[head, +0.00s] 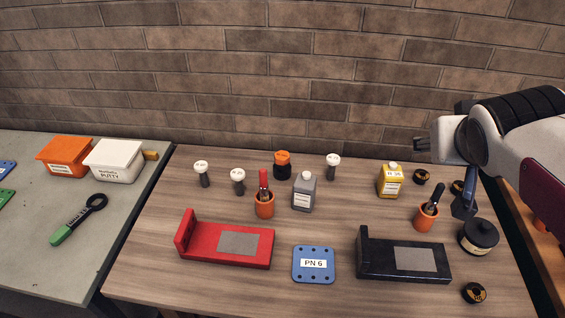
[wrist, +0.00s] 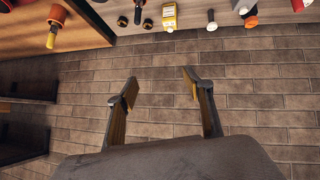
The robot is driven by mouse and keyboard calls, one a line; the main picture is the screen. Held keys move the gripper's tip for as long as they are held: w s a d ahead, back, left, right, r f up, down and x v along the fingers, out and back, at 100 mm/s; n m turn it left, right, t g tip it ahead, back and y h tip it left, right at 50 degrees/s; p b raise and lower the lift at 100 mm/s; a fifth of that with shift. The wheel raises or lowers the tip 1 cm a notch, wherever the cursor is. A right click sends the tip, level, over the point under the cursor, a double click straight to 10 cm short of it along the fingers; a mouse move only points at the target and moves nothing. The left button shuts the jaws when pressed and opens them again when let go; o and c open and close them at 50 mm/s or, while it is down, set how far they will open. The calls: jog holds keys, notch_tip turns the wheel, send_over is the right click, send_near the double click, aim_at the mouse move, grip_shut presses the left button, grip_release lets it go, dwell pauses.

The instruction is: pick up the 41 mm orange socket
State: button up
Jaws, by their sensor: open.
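Several small round black pieces with orange-yellow labels lie on the wooden bench. One is near the back right (head: 421,177), one beside my gripper (head: 457,187), and one at the front right (head: 474,293). Their markings are too small to read, so I cannot tell which, if any, is the 41 mm orange socket. My gripper (head: 443,172) is open and empty above the back right of the bench. In the wrist view, its spread fingers (wrist: 160,82) face the brick wall, with small black pieces (wrist: 122,21) at the upper edge.
A yellow bottle (head: 390,181), an orange cup with a brush (head: 424,220) and a black jar (head: 479,238) stand nearby. A black stand (head: 375,262), red stand (head: 205,243) and blue plate (head: 313,264) occupy the front. An orange item (wrist: 57,14) lies on a side surface.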

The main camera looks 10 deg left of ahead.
jog(key=w+a+r+n+t+y, duration=0.1)
jog(key=w+r+t, duration=0.15)
jog(key=w, duration=0.75)
jog(key=w+a+r+n+t, duration=0.2)
jog(key=w+r, duration=0.1)
jog(key=w, duration=0.8)
jog(key=w+a+f+n+y, duration=0.2)
jog(key=w+a+y, duration=0.15)
jog(key=w, duration=0.35)
jog(key=w+a+f+n+y, duration=0.3)
jog(key=w+a, duration=0.2)
jog(key=w, duration=0.2)
jog(key=w+a+f+n+g+y, duration=0.3)
jog(key=a+f+n+g+y, duration=0.15)
jog(key=a+f, duration=0.65)
jog(key=n+g+y, duration=0.3)
jog(key=g, duration=0.4)
send_near(282, 165)
jog(key=w+a, duration=0.3)
jog(key=shift+w+d+f, duration=0.2)
jog(key=shift+d+f, duration=0.05)
